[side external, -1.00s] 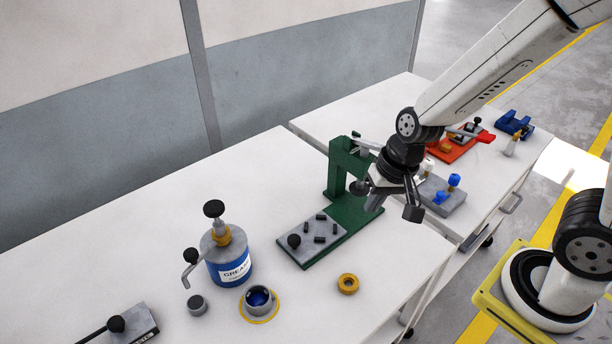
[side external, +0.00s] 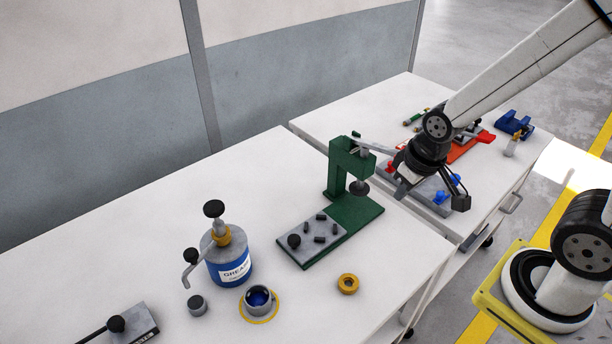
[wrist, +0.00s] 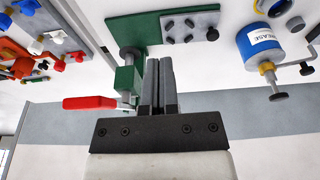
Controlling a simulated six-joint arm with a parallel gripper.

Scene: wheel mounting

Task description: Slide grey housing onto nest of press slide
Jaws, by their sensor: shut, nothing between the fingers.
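The grey housing, which looks like the short grey cup with a blue inside (side external: 258,301), stands on a yellow ring mark near the front of the near table. The press slide (side external: 298,244) is a grey plate with several dark pegs and a black knob, in front of the green press (side external: 343,168); its plate also shows at the top of the wrist view (wrist: 190,22). Which pegs form the nest I cannot tell. My gripper (side external: 401,190) is shut and empty, above the table to the right of the press, away from the housing. Its closed fingers (wrist: 159,62) show in the wrist view.
A blue grease can (side external: 228,258) with a pump and a grey cylinder (side external: 197,305) stand beside the housing. An orange ring (side external: 348,284) lies near the front edge. Blue parts and a red fixture (side external: 466,149) occupy the far table. A red-handled lever (wrist: 95,103) is near my fingers in the wrist view.

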